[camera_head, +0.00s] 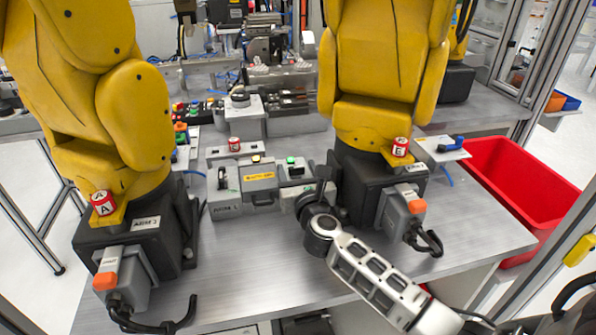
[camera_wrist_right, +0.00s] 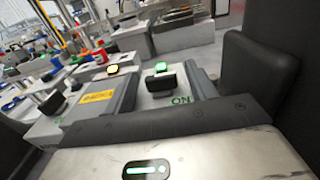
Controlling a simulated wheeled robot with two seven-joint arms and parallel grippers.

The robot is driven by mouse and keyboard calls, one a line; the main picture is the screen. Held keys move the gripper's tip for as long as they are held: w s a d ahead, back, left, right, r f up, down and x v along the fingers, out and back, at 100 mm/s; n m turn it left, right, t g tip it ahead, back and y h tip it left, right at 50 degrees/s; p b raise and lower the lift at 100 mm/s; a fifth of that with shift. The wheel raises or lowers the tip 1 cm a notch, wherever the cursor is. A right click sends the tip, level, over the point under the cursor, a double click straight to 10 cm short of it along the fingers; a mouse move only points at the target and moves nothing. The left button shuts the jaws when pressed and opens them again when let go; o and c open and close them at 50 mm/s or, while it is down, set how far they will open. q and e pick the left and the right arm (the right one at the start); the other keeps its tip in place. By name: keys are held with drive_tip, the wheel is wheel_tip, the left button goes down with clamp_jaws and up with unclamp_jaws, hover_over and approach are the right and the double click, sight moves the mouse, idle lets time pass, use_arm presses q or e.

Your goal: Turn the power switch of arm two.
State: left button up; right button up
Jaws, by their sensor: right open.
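A grey control box (camera_head: 262,182) stands on the table between two yellow arms. Its right-hand black switch (camera_wrist_right: 164,83) has a lit green lamp (camera_wrist_right: 161,67) behind it and a green "ON" mark in front. The left-hand switch (camera_wrist_right: 51,103) sits near a yellow lit lamp (camera_wrist_right: 112,70). No readable label beside the right-hand switch names its arm. My right gripper (camera_head: 312,190) is at the box's right end, with its fingers apart. In the right wrist view, a dark finger is at the right and the switch is ahead, not visibly gripped. My left gripper is out of view.
The right yellow arm's black base (camera_head: 362,185) is close beside my gripper. The left yellow arm (camera_head: 125,120) stands across the table. A red bin (camera_head: 525,185) is at the right. The table's front middle (camera_head: 240,265) is clear.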

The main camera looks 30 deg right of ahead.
drive_tip(key=c, duration=1)
drive_tip(key=shift+d+r+n+y+p, duration=0.1)
drive_tip(key=shift+d+n+y+p, duration=0.05)
drive_tip(key=shift+n+y+p, duration=0.55)
drive_tip(key=shift+t+y, duration=0.3)
drive_tip(key=shift+y, duration=0.4)
drive_tip(key=shift+n+y, duration=0.7)
drive_tip(key=shift+y, duration=0.1)
use_arm(q)
drive_tip(key=shift+s+a, duration=0.2)
drive_tip(key=shift+s, duration=0.15)
